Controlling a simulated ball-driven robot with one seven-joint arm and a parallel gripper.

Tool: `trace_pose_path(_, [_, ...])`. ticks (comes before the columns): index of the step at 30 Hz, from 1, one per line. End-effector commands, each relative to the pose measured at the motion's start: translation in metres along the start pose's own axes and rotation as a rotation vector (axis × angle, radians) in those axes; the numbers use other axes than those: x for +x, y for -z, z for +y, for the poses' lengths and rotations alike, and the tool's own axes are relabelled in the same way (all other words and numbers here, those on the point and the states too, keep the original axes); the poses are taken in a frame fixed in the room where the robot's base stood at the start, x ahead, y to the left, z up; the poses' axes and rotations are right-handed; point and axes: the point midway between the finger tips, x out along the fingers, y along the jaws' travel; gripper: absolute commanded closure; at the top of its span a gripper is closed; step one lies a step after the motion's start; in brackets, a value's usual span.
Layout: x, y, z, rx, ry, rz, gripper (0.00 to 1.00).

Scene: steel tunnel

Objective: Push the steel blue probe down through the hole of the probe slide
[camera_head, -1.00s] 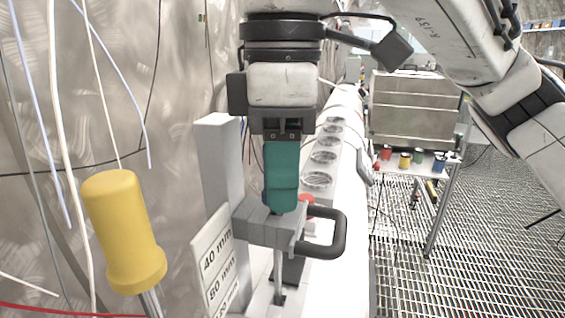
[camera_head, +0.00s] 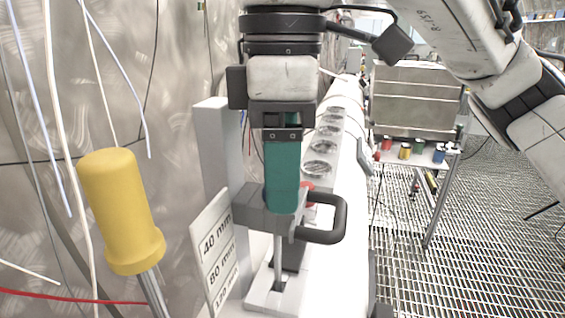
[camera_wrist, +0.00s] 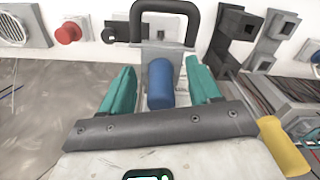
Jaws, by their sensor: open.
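The probe's blue upper end (camera_wrist: 160,84) stands between my gripper's two teal fingers in the wrist view, with a gap visible on each side. My gripper (camera_wrist: 165,78) is open. In the head view my gripper (camera_head: 282,208) points straight down, and its fingers hide the blue end. The fingertips overlap the front of the grey probe slide block (camera_head: 248,208), so I cannot tell whether they touch it. The slide has a dark loop handle (camera_head: 340,218) and also shows in the wrist view (camera_wrist: 154,50). A thin grey rod (camera_head: 278,262) runs down below the block.
A label plate (camera_head: 215,245) marked 40 mm and 80 mm stands beside the slide's grey post (camera_head: 215,145). A yellow-handled tool (camera_head: 122,210) stands at the left. Wires hang along the wall. A red button (camera_wrist: 68,33) is near the slide.

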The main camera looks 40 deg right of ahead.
Motion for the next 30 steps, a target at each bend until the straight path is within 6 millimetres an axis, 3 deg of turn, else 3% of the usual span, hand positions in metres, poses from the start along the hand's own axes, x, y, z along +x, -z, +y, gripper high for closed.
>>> trace_pose_path(8, [-0.005, 0.0, 0.0, 0.001, 0.0, 0.0, 0.38])
trace_pose_path(21, [-0.081, 0.0, 0.001, 0.004, -0.002, 0.0, 0.38])
trace_pose_path(30, [-0.107, 0.0, 0.0, 0.0, -0.001, 0.0, 0.38])
